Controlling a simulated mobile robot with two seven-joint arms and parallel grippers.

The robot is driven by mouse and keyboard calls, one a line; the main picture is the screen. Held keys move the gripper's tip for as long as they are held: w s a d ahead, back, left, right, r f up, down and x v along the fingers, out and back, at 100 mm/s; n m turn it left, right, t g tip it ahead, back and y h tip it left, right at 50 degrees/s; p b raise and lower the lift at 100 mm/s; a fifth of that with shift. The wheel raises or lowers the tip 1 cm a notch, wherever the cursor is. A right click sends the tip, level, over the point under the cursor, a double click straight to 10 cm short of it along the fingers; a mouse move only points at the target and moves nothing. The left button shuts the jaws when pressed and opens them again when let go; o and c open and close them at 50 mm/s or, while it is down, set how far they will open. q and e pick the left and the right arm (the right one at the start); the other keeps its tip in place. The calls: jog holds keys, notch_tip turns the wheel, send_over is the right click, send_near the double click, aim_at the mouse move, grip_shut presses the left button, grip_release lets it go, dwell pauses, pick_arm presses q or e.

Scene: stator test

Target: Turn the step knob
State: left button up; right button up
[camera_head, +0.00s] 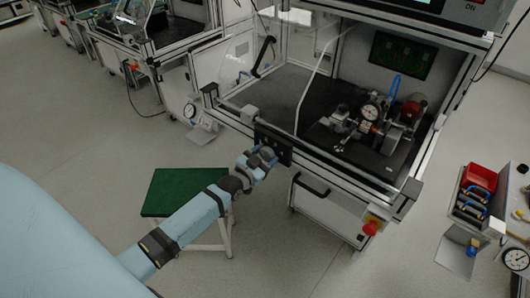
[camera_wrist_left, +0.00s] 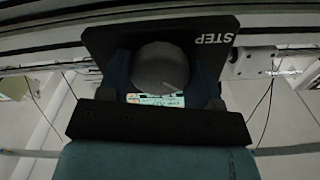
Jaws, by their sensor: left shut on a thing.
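The step knob (camera_wrist_left: 158,68) is a round grey knob with a thin light line on its face, on a dark panel (camera_wrist_left: 108,35) lettered STEP in the left wrist view. In the head view the dark panel (camera_head: 284,150) is on the front edge of the test station. My left gripper (camera_head: 268,158) is at this panel, and the wrist view shows its fingers (camera_wrist_left: 160,82) on both sides of the knob, shut on it. The knob is hidden by the gripper in the head view. My right gripper is not in view.
The test station holds a gauge fixture (camera_head: 370,113) on its dark work surface. Below are a black drawer handle (camera_head: 312,186) and a red knob on a yellow box (camera_head: 371,228). A green-topped stool (camera_head: 165,190) stands close beneath my left arm.

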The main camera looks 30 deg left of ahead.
pick_arm(q)
jog(key=shift+r+m+p, duration=0.15)
jog(key=shift+m+p, duration=0.25)
jog(key=shift+m, duration=0.5)
jog(key=shift+m+p, duration=0.5)
jog(key=shift+m, duration=0.9)
jog(key=o, duration=0.9)
jog(key=shift+s, duration=0.1)
jog(key=s, duration=0.9)
jog(key=s+a, duration=0.1)
jog(key=s, duration=0.3)
jog(key=shift+s, duration=0.3)
